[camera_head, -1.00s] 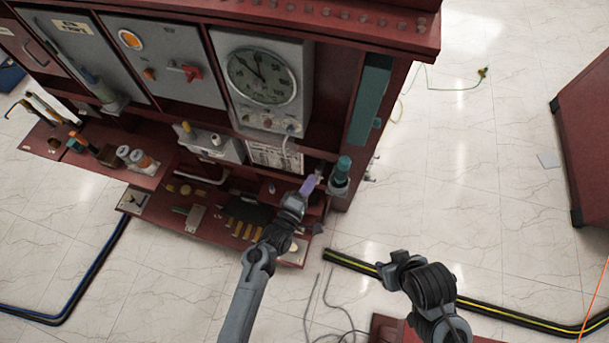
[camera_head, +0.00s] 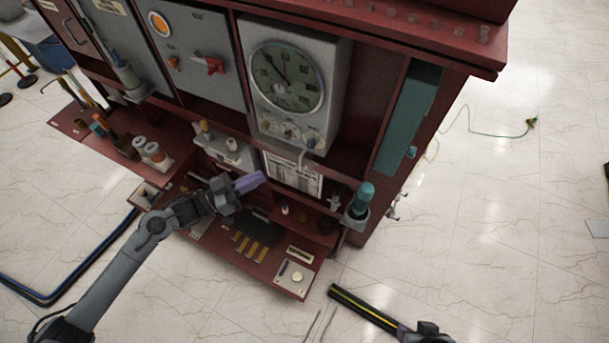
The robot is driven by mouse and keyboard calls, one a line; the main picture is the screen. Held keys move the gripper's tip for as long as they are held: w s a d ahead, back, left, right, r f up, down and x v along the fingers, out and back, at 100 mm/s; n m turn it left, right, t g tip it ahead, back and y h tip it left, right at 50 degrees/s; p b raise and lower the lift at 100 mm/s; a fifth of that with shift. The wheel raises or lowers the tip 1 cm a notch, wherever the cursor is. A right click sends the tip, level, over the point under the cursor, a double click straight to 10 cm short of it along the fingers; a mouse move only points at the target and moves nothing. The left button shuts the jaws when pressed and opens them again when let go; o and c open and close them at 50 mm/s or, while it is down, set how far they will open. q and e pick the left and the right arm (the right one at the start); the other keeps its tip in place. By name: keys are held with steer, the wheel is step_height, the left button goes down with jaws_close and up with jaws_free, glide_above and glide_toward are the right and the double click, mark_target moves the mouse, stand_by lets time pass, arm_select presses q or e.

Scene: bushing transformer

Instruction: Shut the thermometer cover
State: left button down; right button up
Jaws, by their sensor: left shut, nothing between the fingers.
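A round, clock-like dial (camera_head: 287,78) sits on a grey box in the dark red cabinet and looks like the thermometer. No raised cover shows clearly on it, and I cannot tell whether its cover is open. My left gripper (camera_head: 250,182), with purple fingers, is shut and empty. In the picture it is below and left of the dial, over the cabinet's lower part, apart from the dial. My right gripper (camera_head: 428,332) shows only in part at the bottom edge, far from the dial; its fingers cannot be made out.
A teal-topped bottle (camera_head: 361,200) stands in a holder at the cabinet's right corner. A red switch (camera_head: 213,66) is on the grey panel left of the dial. A lower shelf (camera_head: 292,284) holds small parts. The tiled floor at right is mostly clear, with a thin green cable (camera_head: 490,130).

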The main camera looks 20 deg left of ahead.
arm_select(q)
steer(key=m+g+b, duration=0.2)
steer(key=b, duration=0.1)
glide_toward(307, 158)
steer(key=shift+y, duration=0.5)
steer(key=shift+w+d+r+p, duration=0.15)
steer(key=shift+d+p, duration=0.35)
steer(key=shift+d, duration=0.55)
steer(key=shift+w+d+p, duration=0.25)
steer(key=shift+d+p, duration=0.25)
steer(key=shift+d, duration=0.6)
arm_select(e)
steer(key=shift+d+f, duration=0.25)
steer(key=shift+f, duration=0.9)
arm_select(q)
steer(key=w+d+n+t, duration=0.1)
steer(key=w+d+t+y+p, duration=0.1)
steer(key=shift+w+n+y, duration=0.3)
steer(key=shift+n, duration=0.1)
steer(key=shift+a, duration=0.15)
arm_select(e)
steer(key=shift+s+r, duration=0.2)
steer(key=shift+r, duration=0.3)
